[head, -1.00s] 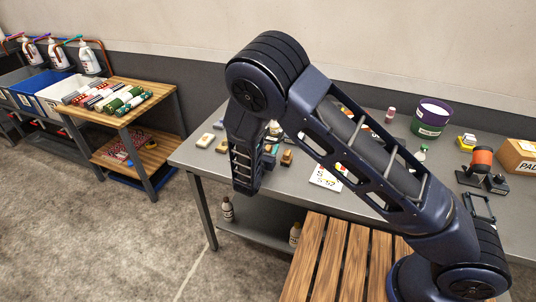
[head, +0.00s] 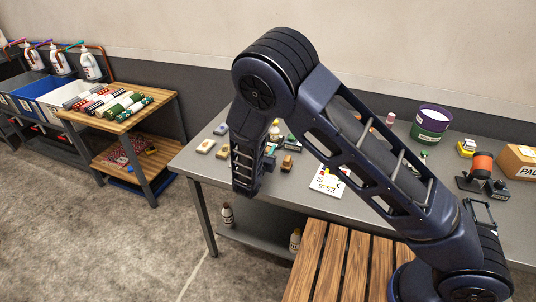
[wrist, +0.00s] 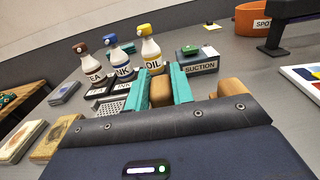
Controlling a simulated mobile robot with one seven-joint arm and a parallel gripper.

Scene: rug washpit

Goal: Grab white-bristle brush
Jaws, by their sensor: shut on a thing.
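My gripper (wrist: 158,92) shows in the wrist view with two teal fingers shut on a wooden-backed brush (wrist: 160,91). The brush's bristles are hidden, so I cannot tell their colour. A second wooden-backed piece (wrist: 234,88) lies just right of the fingers; a wooden block also shows on the table in the head view (head: 287,163). In the head view my forearm hides most of my gripper and what it holds.
Three labelled bottles (wrist: 151,52) stand beyond the gripper, with a suction box (wrist: 197,65) to their right. Several blocks (wrist: 55,138) lie left on the grey table (head: 330,212). A purple-and-green tub (head: 431,122) stands farther right, and a wooden cart (head: 118,116) at left.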

